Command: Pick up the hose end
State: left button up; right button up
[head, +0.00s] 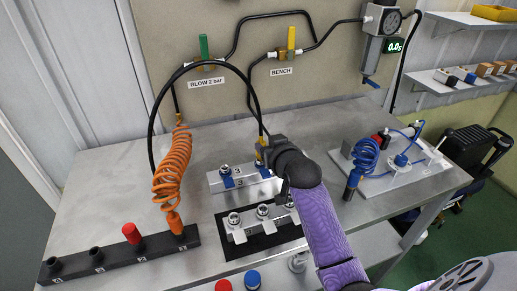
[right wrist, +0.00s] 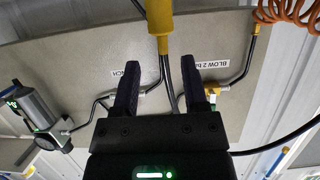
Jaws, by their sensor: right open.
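The hose end is a yellow fitting (head: 259,156) at the bottom of black hose that hangs down in front of the back panel. In the right wrist view the yellow fitting (right wrist: 158,22) hangs at the top, between the lines of my two fingers, with black hose running from it between them. My right gripper (head: 268,146) is at the fitting and partly hides it in the head view. In the right wrist view the gripper (right wrist: 164,68) is open, with a finger on each side of the hose. Contact cannot be told. My left gripper is not in view.
Below the gripper stand a grey block (head: 215,184) with blue parts and a black tray (head: 232,250) of metal fittings. An orange coiled hose (head: 172,165) stands at the left in a dark rack (head: 150,245). A white board (head: 400,175) with blue tubing is at the right.

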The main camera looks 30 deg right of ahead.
aim_at(262, 140)
jog(key=b+x, duration=0.2)
jog(key=x, duration=0.3)
jog(key=shift+w+f+b, duration=0.15)
jog(key=shift+w+b, duration=0.15)
jog(key=shift+w, duration=0.1)
grip_shut()
